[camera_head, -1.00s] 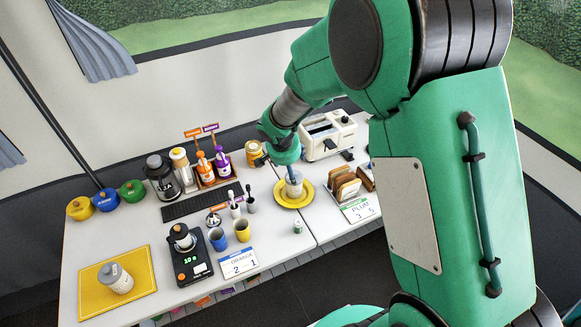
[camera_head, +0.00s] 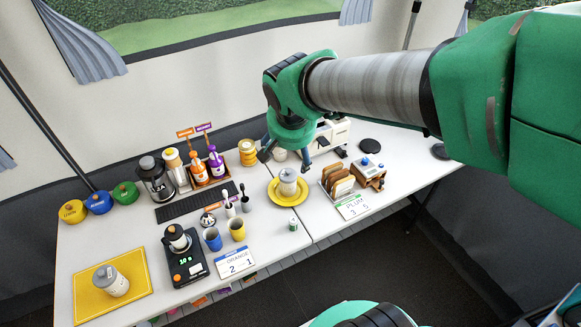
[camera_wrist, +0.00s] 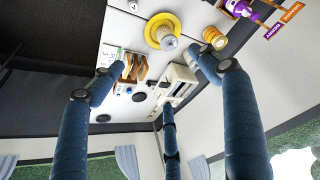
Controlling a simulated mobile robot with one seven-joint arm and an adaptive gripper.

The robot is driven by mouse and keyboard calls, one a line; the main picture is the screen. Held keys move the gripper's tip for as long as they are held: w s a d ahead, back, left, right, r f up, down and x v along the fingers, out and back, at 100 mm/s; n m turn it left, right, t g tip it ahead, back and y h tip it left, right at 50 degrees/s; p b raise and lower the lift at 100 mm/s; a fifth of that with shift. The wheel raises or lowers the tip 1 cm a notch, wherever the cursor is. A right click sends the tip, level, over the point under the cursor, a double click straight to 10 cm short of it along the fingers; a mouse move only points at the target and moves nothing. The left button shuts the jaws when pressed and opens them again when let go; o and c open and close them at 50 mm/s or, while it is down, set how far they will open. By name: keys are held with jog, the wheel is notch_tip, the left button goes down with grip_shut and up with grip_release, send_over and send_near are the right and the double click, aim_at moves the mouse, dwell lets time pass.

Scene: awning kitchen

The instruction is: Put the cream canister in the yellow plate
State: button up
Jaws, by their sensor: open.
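A cream canister with a grey lid (camera_head: 288,180) stands upright in the yellow plate (camera_head: 287,202); it also shows in the wrist view (camera_wrist: 168,41), with the plate around its base (camera_wrist: 152,28). My gripper (camera_head: 285,158) hangs in the air above and behind the plate. Its fingers are spread wide and empty, apart from the canister. In the wrist view the open fingers (camera_wrist: 158,72) show nothing between them in grasp. A similar pale canister with a grey lid (camera_head: 112,281) stands on a yellow mat (camera_head: 85,305) at the front left.
A toast rack (camera_head: 338,183) and a wooden box (camera_head: 370,175) stand right of the plate. A white toaster (camera_head: 340,130) is behind, partly hidden by my gripper. A yellow can (camera_head: 248,152) stands behind left. Cups (camera_head: 237,229) and a scale (camera_head: 187,262) are front left.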

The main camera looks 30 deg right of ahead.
jog(key=s+a+r+n+y, duration=0.1)
jog(key=s+a+r+n, duration=0.1)
jog(key=s, duration=0.6)
jog(key=s+a+r+n+t+y, duration=0.1)
jog(key=s+a+r, duration=0.3)
jog(key=s, duration=0.4)
jog(key=shift+r+n, duration=0.4)
jog(key=shift+n, duration=0.4)
jog(key=shift+o, duration=0.5)
